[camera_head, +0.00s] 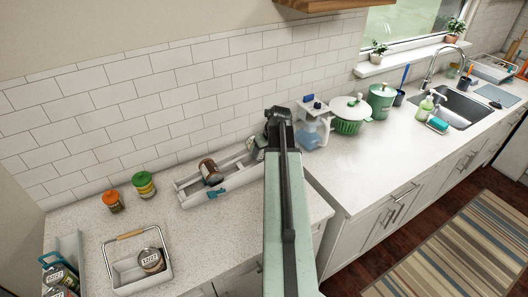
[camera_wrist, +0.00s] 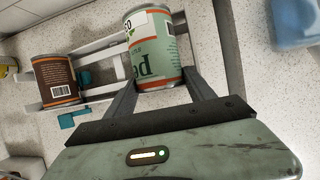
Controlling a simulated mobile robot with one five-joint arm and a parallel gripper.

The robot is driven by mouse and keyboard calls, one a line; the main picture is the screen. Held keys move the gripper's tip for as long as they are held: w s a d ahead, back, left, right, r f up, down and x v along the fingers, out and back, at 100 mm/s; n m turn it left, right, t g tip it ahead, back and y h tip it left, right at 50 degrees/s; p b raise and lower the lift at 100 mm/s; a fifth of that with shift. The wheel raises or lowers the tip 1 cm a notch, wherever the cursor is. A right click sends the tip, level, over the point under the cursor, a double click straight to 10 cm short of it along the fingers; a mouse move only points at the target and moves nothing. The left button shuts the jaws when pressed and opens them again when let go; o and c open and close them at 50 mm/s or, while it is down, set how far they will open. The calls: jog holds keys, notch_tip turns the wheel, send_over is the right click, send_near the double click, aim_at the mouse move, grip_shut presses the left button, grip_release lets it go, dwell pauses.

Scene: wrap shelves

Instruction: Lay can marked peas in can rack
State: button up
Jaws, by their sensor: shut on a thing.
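A green can (camera_wrist: 150,62) with orange bands and a partly visible label, its letters upside down, is between the fingers of my gripper (camera_wrist: 160,80) in the wrist view. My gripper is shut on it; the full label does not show. The white can rack (camera_head: 240,181) lies on the counter in the head view, and its rails (camera_wrist: 98,45) show beneath the held can. A brown can (camera_head: 210,172) lies in the rack's left part; it also shows in the wrist view (camera_wrist: 55,82). I cannot tell whether the held can touches the rack.
A teal piece (camera_head: 218,192) is on the rack's front rail. Orange-lidded (camera_head: 113,201) and green-lidded (camera_head: 144,185) jars stand left. A white carrier (camera_head: 128,276) holds a can at the front left. A white stand with a blue jug (camera_head: 310,132) is right of my arm.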

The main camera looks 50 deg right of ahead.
jog(key=shift+f, duration=0.2)
jog(key=o, duration=1.9)
jog(key=shift+c, duration=0.2)
jog(key=shift+d+r+p, duration=0.1)
jog(key=shift+r+p, duration=0.15)
jog(key=shift+p, duration=0.05)
jog(key=p+v, duration=0.6)
jog(key=v, duration=0.1)
jog(key=shift+s+r+p, duration=0.15)
jog(key=shift+s+p, duration=0.05)
jog(key=shift+p, duration=0.1)
jog(key=shift+a, duration=0.2)
